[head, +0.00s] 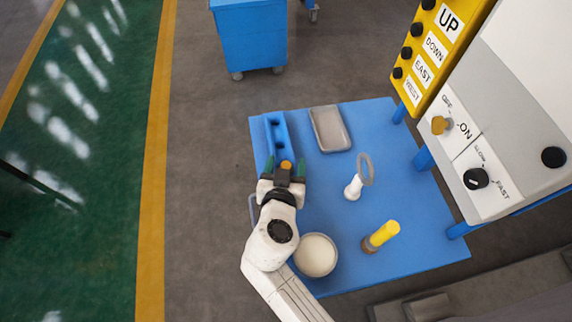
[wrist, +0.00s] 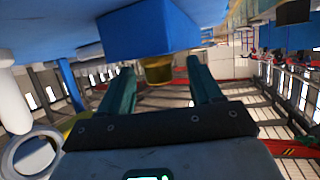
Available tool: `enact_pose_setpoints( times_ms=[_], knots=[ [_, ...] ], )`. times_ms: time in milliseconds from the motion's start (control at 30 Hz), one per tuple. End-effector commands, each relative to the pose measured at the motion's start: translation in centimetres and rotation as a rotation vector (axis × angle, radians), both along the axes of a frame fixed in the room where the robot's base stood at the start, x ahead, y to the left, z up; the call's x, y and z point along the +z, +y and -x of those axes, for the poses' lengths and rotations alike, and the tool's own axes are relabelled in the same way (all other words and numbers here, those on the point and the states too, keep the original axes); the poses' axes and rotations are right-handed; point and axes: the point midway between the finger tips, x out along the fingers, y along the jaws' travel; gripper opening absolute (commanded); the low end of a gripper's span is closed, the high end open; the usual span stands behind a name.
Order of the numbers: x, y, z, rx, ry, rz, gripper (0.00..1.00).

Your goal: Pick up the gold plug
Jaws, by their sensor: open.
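The gold plug (head: 286,165) shows as a small round gold end between the fingers of my gripper (head: 285,168) in the head view. In the wrist view the gold plug (wrist: 158,70) sits against the underside of a blue block (wrist: 148,28), as that picture is turned. My gripper's two green fingers (wrist: 159,68) are open, one on each side of the plug, with a gap visible on both sides. The blue block (head: 276,130) stands on the left part of the blue table (head: 330,200). Much of the plug is hidden.
On the table are a grey tray (head: 330,128), a white piece with a clear ring (head: 354,187), a yellow-handled tool (head: 382,235) and a round cream-filled bowl (head: 316,255). A control panel (head: 490,110) stands at the right. Bare table lies between these.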

Motion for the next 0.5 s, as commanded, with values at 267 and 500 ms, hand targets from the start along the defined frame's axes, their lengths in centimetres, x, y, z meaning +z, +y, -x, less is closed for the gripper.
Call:
enact_pose_setpoints(
  times_ms=[267, 500],
  knots=[
    [-0.29, -0.02, -0.56, 0.0, 0.0, 0.0, 0.64],
    [-0.28, -0.02, -0.53, 0.0, 0.0, 0.0, 0.46]
  ],
)
